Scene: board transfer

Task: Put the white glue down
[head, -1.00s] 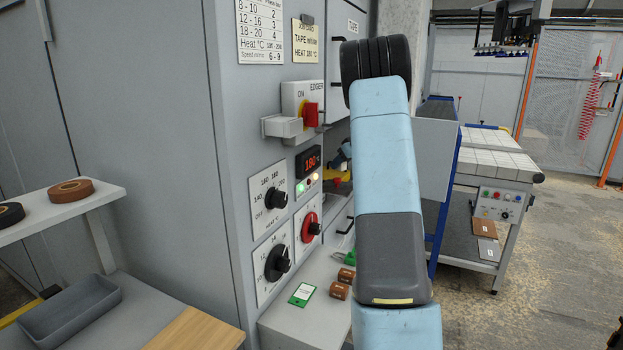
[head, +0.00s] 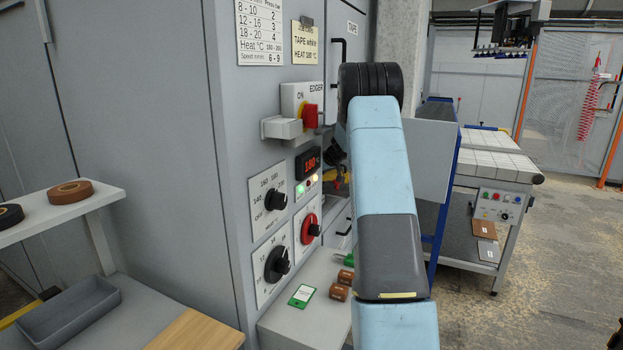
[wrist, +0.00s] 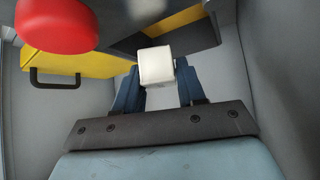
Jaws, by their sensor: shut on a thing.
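The white glue (wrist: 156,67) is a small white block in the wrist view. It sits between the two blue fingers of my gripper (wrist: 157,85), which is shut on it. In the head view my arm stands in front of the machine's right part, and the gripper and the glue are hidden there. What lies directly under the glue cannot be told.
In the wrist view a red knob (wrist: 68,24) and a yellow box with a dark handle (wrist: 75,70) are at the upper left. Grey walls flank my gripper closely. In the head view, brown blocks (head: 339,291) and a green-edged card (head: 302,296) lie on a ledge.

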